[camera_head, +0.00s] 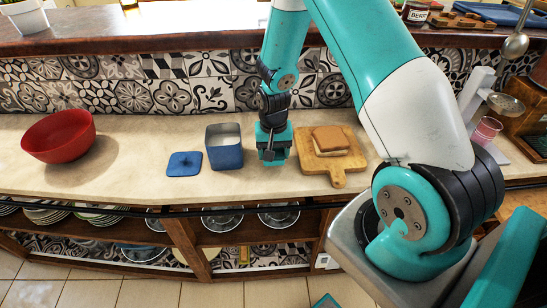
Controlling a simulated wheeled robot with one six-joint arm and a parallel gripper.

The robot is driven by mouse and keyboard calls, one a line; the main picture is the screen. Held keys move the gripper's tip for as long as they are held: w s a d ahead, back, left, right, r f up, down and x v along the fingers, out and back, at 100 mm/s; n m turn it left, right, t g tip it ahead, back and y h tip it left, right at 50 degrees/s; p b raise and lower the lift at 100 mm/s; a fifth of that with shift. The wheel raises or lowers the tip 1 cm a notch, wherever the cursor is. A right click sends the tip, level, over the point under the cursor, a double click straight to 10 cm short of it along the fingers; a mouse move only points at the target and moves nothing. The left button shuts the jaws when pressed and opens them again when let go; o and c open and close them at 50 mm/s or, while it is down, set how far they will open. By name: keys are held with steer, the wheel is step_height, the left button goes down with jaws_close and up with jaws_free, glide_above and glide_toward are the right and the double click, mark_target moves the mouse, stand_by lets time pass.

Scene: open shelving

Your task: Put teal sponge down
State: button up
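My gripper (272,157) points down at the counter, between the blue canister and the wooden board. Teal shows around its fingers, but my wrist is also teal, so I cannot tell whether part of it is the teal sponge. I cannot make out a gap between the fingers. No separate teal sponge shows clearly on the counter.
The stone counter (120,185) holds a red bowl (58,138), a blue lid (184,164), an open blue canister (225,153) and a wooden board (338,178) with bread (331,139). Free counter lies in front of the canister. Dishes stand on shelves below. My arm covers the right side.

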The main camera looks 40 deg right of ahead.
steer(key=shift+f, duration=1.65)
steer(key=shift+f, duration=0.2)
steer(key=o, duration=0.9)
steer(key=shift+r, duration=0.15)
